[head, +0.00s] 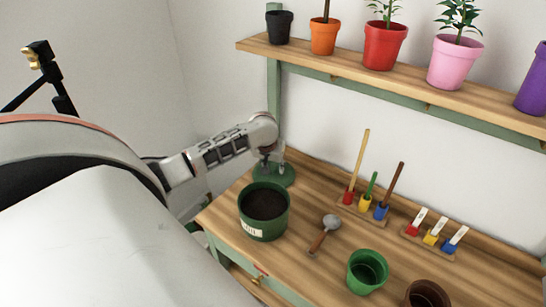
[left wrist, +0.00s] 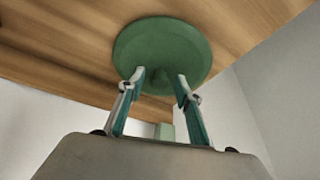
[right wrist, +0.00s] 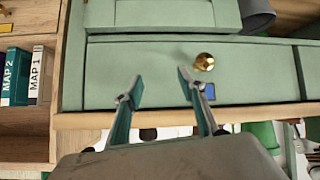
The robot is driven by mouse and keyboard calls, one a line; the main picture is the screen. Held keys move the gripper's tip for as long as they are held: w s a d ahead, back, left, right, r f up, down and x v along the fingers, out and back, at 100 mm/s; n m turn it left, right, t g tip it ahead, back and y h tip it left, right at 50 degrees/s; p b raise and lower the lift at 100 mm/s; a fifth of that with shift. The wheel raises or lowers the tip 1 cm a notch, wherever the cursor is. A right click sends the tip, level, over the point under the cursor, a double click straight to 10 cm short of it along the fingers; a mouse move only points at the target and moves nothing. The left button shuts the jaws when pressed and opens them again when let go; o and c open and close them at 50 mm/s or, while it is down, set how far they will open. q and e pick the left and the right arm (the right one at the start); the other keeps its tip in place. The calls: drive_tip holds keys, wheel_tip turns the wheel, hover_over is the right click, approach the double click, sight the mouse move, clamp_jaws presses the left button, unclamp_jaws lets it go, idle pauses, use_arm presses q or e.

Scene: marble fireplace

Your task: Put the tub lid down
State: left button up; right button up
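The green round tub lid (head: 287,178) lies on the wooden bench top at its back left corner, behind the tub. In the left wrist view the lid (left wrist: 160,45) fills the space beyond my fingertips. My left gripper (head: 270,160) is over the lid, pointing down. In the left wrist view its fingers (left wrist: 160,82) stand apart with a gap between them, and nothing is clamped. The green tub (head: 262,225) stands uncovered and full of dark soil. My right gripper (right wrist: 160,82) is open and empty, in front of a green drawer front.
A trowel (head: 324,233), a green pot (head: 367,272) and a brown pot (head: 427,294) are right of the tub. Tool holders and labels line the back. Potted plants stand on the shelf (head: 400,88) above. A brass knob (right wrist: 204,62) is near my right gripper.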

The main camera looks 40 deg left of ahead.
use_arm(q)
drive_tip(key=shift+r, duration=0.15)
drive_tip(key=v, duration=1.2)
drive_tip(key=shift+w, duration=0.1)
